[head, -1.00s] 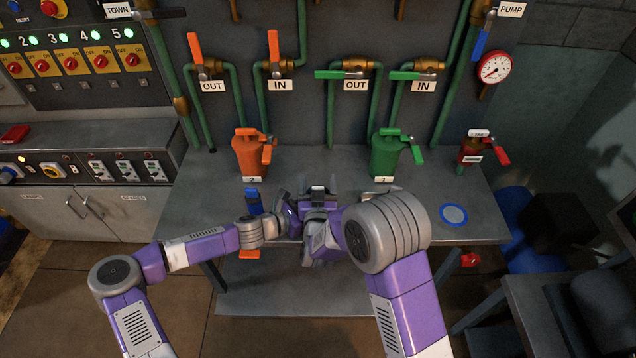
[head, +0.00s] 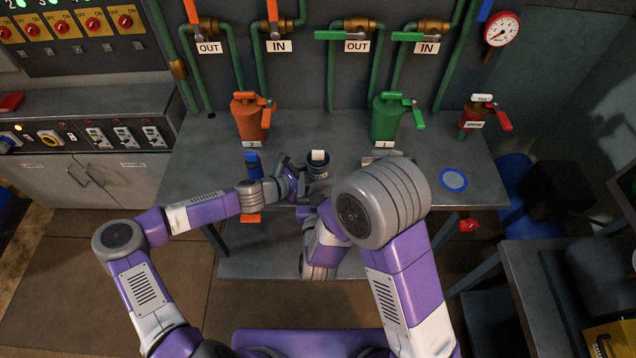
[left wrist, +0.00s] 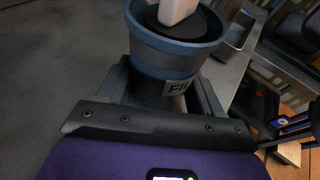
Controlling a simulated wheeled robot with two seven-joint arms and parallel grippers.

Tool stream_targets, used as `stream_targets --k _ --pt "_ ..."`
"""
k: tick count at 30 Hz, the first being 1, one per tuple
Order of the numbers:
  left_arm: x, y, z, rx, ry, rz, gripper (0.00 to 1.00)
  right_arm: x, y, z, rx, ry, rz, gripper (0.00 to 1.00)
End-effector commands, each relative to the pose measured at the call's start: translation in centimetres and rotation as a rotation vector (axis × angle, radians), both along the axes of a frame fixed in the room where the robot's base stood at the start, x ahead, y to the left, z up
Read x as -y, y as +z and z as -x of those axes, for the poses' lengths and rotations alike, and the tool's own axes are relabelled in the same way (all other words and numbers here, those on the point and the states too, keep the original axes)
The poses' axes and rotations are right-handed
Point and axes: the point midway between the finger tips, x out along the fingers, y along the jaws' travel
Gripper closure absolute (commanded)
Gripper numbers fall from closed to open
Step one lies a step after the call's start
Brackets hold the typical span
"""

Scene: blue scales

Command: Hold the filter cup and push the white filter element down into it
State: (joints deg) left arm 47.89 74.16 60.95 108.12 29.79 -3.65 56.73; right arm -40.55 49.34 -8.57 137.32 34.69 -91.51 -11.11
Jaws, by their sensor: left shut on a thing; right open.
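The filter cup (head: 318,170) is a dark cup with a blue-grey rim, held upright near the table's front edge. It also shows in the left wrist view (left wrist: 172,52), with part of a label on its side. The white filter element (head: 318,155) stands in the cup's mouth and sticks up above the rim; the left wrist view cuts off its top (left wrist: 176,8). My left gripper (head: 302,180) is shut on the cup from the left. My right gripper (head: 306,212) is open, below and in front of the cup, apart from it. My right arm partly hides it.
An orange filter housing (head: 250,120) and a green one (head: 387,122) stand at the back of the table (head: 205,175). A blue-rimmed disc (head: 453,180) lies at right. A blue object (head: 253,163) stands left of the cup. A flat metal piece partly shows behind my right arm.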

Motion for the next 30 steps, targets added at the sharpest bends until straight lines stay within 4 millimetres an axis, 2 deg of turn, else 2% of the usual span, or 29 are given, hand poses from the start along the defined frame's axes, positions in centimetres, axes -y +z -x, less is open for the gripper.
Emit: stream_targets --k 3,14,15,20,30 --pt "0.01 0.04 -0.01 0.001 0.000 0.001 0.51 0.05 0.02 0.55 0.001 -0.001 0.000 0.30" --pt "0.01 0.04 -0.01 0.001 0.000 0.001 0.51 0.03 0.02 0.58 0.001 -0.001 0.000 0.30" --pt "0.01 0.04 -0.01 0.001 0.000 0.001 0.28 0.03 0.02 0.57 0.000 -0.001 0.000 0.30" --pt "0.01 0.03 -0.01 0.001 0.000 0.001 0.05 0.03 0.01 0.56 0.000 -0.001 0.000 0.30" --pt "-0.33 0.12 0.15 0.000 0.001 0.000 0.05 0.03 0.01 0.56 0.000 0.000 0.000 0.30"
